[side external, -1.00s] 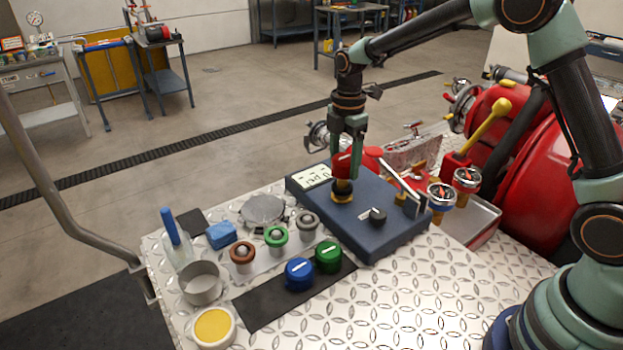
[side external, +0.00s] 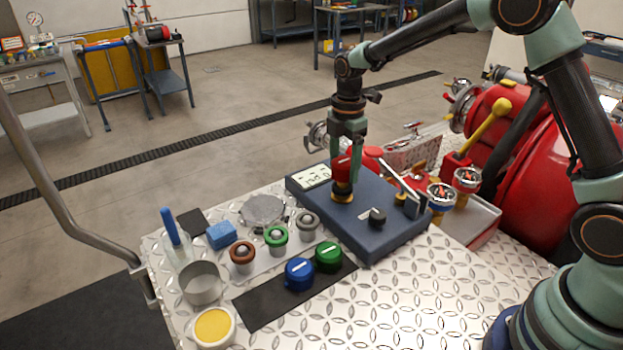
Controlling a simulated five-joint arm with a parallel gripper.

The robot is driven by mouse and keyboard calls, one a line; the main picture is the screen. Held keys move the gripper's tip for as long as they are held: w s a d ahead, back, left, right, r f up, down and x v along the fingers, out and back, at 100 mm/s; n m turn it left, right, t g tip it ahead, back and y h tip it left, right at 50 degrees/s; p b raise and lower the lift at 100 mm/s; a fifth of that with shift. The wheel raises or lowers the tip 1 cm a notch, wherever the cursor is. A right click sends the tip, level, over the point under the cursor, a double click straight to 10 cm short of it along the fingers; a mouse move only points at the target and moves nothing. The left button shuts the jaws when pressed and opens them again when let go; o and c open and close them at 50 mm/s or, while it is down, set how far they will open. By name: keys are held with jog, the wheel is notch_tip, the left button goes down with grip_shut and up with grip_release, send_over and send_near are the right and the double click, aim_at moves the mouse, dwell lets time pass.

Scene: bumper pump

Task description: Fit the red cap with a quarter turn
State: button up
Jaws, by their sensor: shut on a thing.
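The red cap (side external: 342,170) is between the fingers of my gripper (side external: 345,167), which is shut on it. The cap is upright, right above a brass-coloured fitting (side external: 342,195) on the dark blue box (side external: 380,232). It appears to touch the fitting or sit very close to it. I cannot tell whether it is seated. A blue cap (side external: 298,273) and a green cap (side external: 328,257), each with a white line on top, stand on a black mat (side external: 262,308) in front.
Several ringed fittings (side external: 276,238) stand in a row left of the box. A blue sponge (side external: 221,235), a metal cup (side external: 201,283) and a yellow-filled dish (side external: 213,327) are at the left.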

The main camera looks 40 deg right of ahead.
jog(key=shift+f, duration=1.2)
dwell(1.1)
jog(key=m, duration=0.4)
jog(key=shift+m, duration=0.6)
jog(key=m, duration=0.3)
jog(key=shift+m, duration=0.4)
jog(key=shift+r+m, duration=0.1)
jog(key=shift+m, duration=0.6)
